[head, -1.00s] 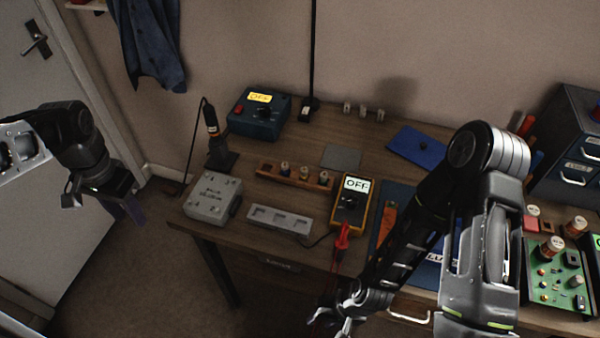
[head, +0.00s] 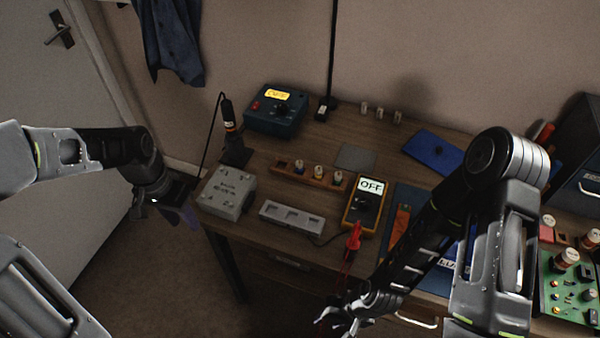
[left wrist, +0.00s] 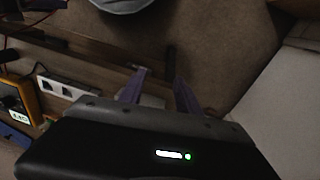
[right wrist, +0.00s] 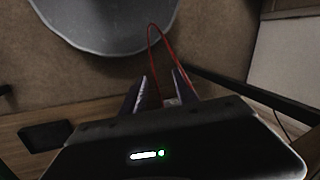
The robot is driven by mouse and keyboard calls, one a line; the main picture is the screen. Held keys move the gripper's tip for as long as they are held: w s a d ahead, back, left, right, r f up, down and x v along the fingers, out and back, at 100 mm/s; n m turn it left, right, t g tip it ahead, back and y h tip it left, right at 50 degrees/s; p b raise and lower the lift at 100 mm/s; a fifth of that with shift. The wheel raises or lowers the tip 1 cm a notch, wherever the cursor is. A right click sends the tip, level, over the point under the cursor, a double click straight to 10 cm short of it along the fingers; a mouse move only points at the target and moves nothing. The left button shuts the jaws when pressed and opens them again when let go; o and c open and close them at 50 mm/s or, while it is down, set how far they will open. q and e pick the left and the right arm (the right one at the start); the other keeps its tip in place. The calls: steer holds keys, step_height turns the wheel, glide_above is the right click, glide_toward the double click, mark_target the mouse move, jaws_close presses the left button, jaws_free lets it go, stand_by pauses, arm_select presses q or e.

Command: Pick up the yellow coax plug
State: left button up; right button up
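A wooden rack (head: 285,174) on the bench holds small upright plugs in a row. The middle plug (head: 318,172) looks yellowish, but the plugs are too small for me to be sure which one is yellow. My left gripper (head: 188,212) is in front of the bench's left end, away from the rack. Its two purple fingers stand apart and empty in the left wrist view (left wrist: 158,82). My right gripper (head: 335,316) is low before the bench's front edge. Its fingers are apart in the right wrist view (right wrist: 160,82), with a red cable (right wrist: 151,45) behind them.
A grey box (head: 228,190), a grey tray with square recesses (head: 291,217) and a yellow multimeter (head: 365,205) stand near the front edge. A red probe (head: 353,240) hangs at the multimeter. A blue unit (head: 275,112) and a soldering iron (head: 229,115) stand behind.

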arm_select(q)
steer(key=s+d+f+n+h, duration=0.1)
steer(key=s+d+f, duration=0.2)
steer(key=d+f, duration=0.45)
steer(key=s+d+f+n+h, duration=0.1)
steer(key=s+d+f, duration=0.4)
steer(key=f, duration=0.4)
steer(key=s+d+f+n+h, duration=0.1)
steer(key=s+d+f+n, duration=0.2)
steer(key=s+d+f, duration=0.3)
steer(key=shift+s+d+f, duration=0.3)
steer(key=shift+s+f, duration=0.05)
steer(key=shift+s, duration=0.55)
steer(key=shift+s, duration=0.1)
steer(key=shift+c, duration=0.4)
